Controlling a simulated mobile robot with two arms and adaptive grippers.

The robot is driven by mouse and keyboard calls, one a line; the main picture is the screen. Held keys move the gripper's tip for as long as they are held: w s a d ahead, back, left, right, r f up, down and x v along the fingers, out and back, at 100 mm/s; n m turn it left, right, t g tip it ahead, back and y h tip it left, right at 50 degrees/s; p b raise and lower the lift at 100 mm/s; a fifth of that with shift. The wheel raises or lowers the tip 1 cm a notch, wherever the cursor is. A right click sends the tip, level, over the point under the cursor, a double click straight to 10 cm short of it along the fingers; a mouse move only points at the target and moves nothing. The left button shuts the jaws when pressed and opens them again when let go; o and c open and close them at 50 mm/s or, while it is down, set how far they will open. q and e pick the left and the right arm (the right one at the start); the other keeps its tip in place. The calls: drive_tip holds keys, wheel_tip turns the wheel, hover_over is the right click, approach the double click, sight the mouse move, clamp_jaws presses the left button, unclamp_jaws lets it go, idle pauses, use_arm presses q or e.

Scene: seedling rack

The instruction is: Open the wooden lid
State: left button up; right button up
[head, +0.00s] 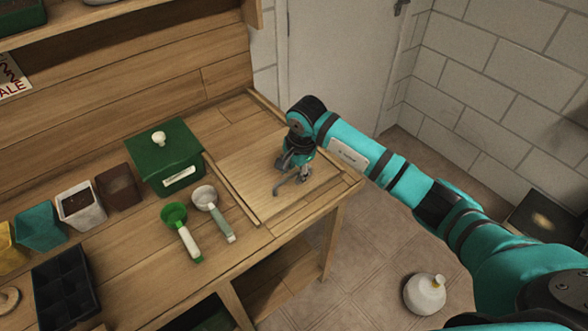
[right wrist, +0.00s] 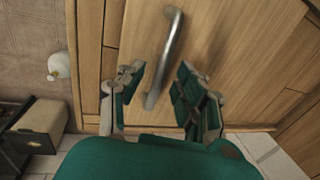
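The wooden lid (head: 250,163) is a flat, light wood panel set in the right end of the bench top, and it lies level and closed. It fills much of the right wrist view (right wrist: 225,45). A curved metal handle (right wrist: 165,60) is fixed on it. My right gripper (head: 292,181) is over the lid, with its fingers pointing down. In the right wrist view its two fingers are apart, with the lower part of the handle between them in the picture. I cannot tell whether they touch it. My left gripper is not in view.
A green box (head: 165,160) with a white knob stands left of the lid. A green scoop (head: 181,228) and a grey-white scoop (head: 213,210) lie near the lid's left side. Several pots and a black seedling tray (head: 65,285) stand farther left. A white round vessel (head: 425,293) is on the floor.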

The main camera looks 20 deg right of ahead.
clamp_jaws()
idle(0.5)
